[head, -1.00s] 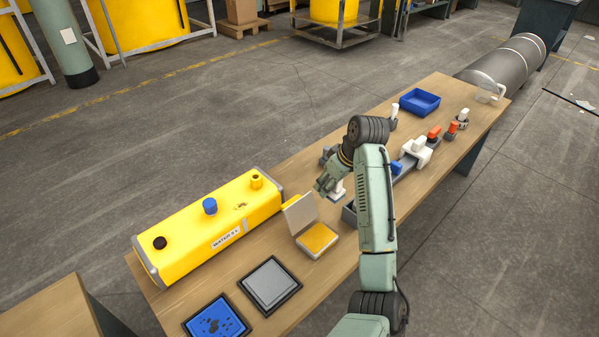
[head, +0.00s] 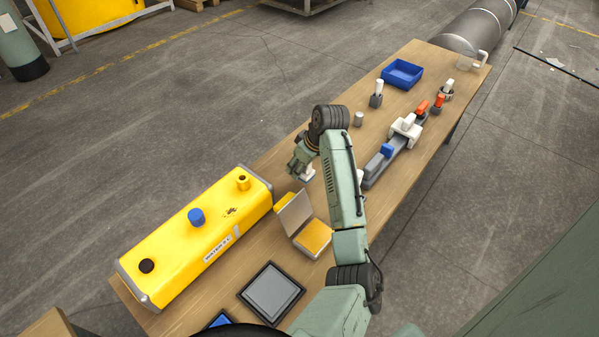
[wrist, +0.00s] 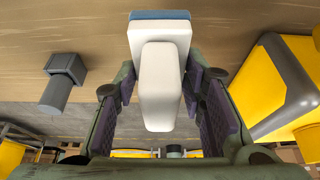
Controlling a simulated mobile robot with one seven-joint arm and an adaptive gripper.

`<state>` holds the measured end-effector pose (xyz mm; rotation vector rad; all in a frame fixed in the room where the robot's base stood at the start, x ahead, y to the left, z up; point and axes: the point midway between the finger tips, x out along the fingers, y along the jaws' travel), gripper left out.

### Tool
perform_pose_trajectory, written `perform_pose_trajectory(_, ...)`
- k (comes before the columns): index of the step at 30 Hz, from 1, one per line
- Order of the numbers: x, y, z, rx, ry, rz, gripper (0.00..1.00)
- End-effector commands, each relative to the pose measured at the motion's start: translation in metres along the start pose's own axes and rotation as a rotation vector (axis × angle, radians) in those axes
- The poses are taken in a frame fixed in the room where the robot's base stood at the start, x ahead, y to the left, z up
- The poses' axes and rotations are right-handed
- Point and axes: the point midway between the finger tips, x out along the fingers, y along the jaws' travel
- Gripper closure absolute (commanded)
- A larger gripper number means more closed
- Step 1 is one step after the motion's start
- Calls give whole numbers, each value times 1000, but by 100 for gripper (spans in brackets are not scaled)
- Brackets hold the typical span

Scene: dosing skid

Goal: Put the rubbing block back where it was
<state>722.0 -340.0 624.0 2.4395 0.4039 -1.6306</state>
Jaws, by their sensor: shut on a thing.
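My gripper (wrist: 162,98) is shut on the rubbing block (wrist: 160,80), a white block with a rounded grip and a blue pad on its far face. In the head view my gripper (head: 303,166) points down over the table, between the yellow tank and the grey rail, with the white block (head: 308,174) just under it. I cannot tell whether the pad touches the wood.
The yellow tank (head: 190,238) and an open yellow case (head: 313,236) lie nearby. A grey rail (head: 378,168) carries blue and white pieces. A grey cylinder (head: 358,119), a post with a white top (head: 376,94) and a blue bin (head: 402,73) stand farther back.

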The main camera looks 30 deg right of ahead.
Motion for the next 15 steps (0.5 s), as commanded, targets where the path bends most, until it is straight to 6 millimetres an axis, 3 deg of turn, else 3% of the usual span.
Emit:
perform_pose_trajectory(8,30,0,13,2,-1,-1,89)
perform_pose_trajectory(15,33,0,14,-1,0,1,89)
